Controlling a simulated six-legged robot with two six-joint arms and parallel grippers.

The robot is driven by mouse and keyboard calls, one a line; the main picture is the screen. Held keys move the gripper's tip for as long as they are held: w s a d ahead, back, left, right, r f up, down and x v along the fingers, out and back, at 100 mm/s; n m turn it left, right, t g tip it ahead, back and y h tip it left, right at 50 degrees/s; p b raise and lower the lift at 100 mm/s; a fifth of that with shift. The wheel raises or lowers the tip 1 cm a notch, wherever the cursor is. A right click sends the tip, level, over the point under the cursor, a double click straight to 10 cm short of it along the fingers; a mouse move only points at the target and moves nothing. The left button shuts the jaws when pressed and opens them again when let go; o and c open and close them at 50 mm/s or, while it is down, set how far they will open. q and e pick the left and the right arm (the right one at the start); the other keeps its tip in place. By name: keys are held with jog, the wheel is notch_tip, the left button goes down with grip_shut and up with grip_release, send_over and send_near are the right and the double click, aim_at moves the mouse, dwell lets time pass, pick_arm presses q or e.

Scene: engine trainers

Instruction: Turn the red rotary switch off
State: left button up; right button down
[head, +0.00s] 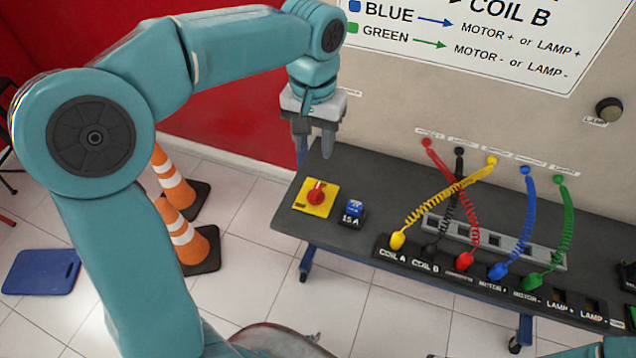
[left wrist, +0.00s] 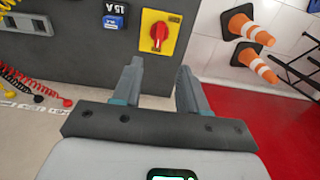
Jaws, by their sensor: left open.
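The red rotary switch (head: 317,192) is a red knob on a yellow plate (head: 308,205) near the left end of the dark bench top. In the left wrist view the red knob (left wrist: 158,33) shows on its yellow plate beyond my fingertips. My left gripper (head: 314,150) is open and empty, above the bench's back left edge and behind the switch. In the left wrist view my left gripper's two fingers (left wrist: 160,72) are apart and clear of the knob. My right gripper is not in view.
A blue block marked 15 A (head: 354,210) sits right of the switch. Coiled coloured cables (head: 445,205) run from the wall to a row of sockets on the bench. Orange cones (head: 185,237) stand on the floor at the left. A red wall (head: 225,90) is behind my arm.

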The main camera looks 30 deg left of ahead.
aim_at(316, 190)
pick_arm(q)
notch_tip(316, 190, down, 14)
jog(key=shift+w+r, duration=0.15)
jog(key=shift+w+f, duration=0.15)
jog(key=shift+f, duration=0.1)
jog(key=shift+s+r, duration=0.15)
jog(key=shift+s, duration=0.2)
jog(key=shift+w, duration=0.2)
grip_shut()
